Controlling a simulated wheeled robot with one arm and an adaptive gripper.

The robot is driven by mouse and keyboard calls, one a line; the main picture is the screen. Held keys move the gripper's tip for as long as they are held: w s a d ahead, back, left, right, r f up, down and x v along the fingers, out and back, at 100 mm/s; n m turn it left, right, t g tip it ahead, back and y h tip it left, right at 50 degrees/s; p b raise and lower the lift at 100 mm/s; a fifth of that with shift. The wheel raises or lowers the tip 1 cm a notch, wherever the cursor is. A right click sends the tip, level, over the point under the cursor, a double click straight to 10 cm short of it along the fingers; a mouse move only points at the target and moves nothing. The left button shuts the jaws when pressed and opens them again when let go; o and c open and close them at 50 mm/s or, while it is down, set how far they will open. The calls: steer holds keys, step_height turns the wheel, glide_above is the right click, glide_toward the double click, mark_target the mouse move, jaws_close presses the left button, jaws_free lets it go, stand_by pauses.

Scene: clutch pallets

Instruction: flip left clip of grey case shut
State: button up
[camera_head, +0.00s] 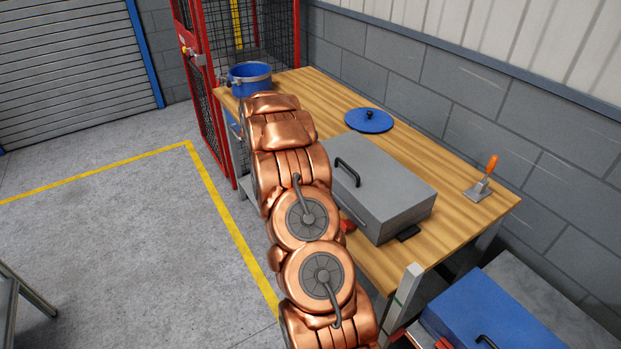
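The grey case (388,190) lies on the wooden workbench (455,190) with its lid down. A dark handle (347,172) stands on the lid near the left end. A small dark flap (408,233) sticks out low at the case's near right side; I cannot tell whether it is a clip. The case's left part is partly hidden behind my copper arm, and no left clip can be made out.
A blue pot (250,78) stands at the bench's far end, and a blue lid (369,120) lies behind the case. A trowel with an orange handle (491,165) lies at the right. A blue case (490,315) is at lower right.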

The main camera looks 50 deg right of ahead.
steer(key=shift+f, duration=0.1)
steer(key=o, duration=1.2)
steer(key=shift+c, duration=0.2)
steer(key=v, duration=1.2)
